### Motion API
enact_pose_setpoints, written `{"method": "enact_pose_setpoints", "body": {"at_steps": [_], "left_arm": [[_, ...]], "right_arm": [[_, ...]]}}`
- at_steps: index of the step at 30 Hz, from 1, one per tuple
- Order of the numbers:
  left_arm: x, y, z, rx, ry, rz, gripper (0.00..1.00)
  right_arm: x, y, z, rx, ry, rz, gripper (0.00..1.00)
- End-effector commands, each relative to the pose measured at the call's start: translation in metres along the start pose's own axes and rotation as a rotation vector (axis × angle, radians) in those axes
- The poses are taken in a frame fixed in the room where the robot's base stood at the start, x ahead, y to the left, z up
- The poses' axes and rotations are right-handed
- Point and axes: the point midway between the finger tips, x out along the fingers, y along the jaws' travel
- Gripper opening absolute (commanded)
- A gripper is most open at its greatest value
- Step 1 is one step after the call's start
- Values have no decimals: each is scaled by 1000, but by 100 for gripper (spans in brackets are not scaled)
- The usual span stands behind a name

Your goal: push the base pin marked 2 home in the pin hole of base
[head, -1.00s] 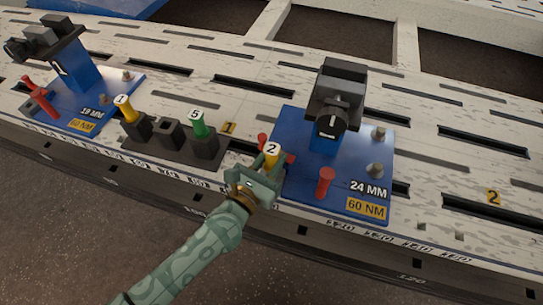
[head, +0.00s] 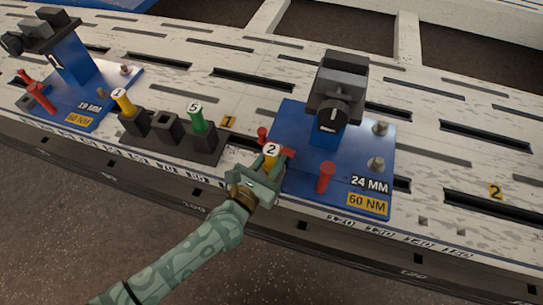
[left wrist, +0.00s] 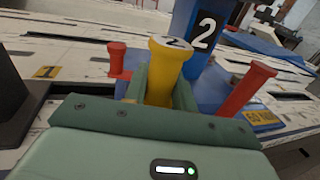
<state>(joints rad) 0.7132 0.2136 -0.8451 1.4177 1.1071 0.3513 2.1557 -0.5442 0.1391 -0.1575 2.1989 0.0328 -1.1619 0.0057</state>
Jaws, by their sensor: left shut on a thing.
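The yellow base pin marked 2 (head: 272,152) stands at the left edge of the blue base (head: 350,194) labelled 24 MM, 60 NM. My left gripper (head: 262,172) is shut on it; the left wrist view shows the pin (left wrist: 167,72) upright between the green fingers (left wrist: 160,88). The pin's lower end and the pin hole are hidden by the gripper, so I cannot tell how deep the pin sits. My right gripper is not in view.
Red pins (head: 326,177) and grey studs (head: 377,164) stand on the base around a black clamp head (head: 336,95). A dark holder (head: 170,141) with a yellow pin 1 and a green pin 5 (head: 197,118) is to the left. Another blue base (head: 103,104) stands farther left.

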Motion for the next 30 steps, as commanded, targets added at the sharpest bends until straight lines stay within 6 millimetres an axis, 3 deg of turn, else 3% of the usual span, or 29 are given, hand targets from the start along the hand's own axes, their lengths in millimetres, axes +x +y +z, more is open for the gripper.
{"method": "enact_pose_setpoints", "body": {"at_steps": [27, 28, 30], "left_arm": [[0, 0, -21, 1, -2, 0, 0], [0, 0, -21, 0, -3, 0, 34], [0, 0, -21, 0, -2, 0, 52]], "right_arm": [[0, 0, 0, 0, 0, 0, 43], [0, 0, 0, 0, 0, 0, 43], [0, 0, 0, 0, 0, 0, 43]]}}
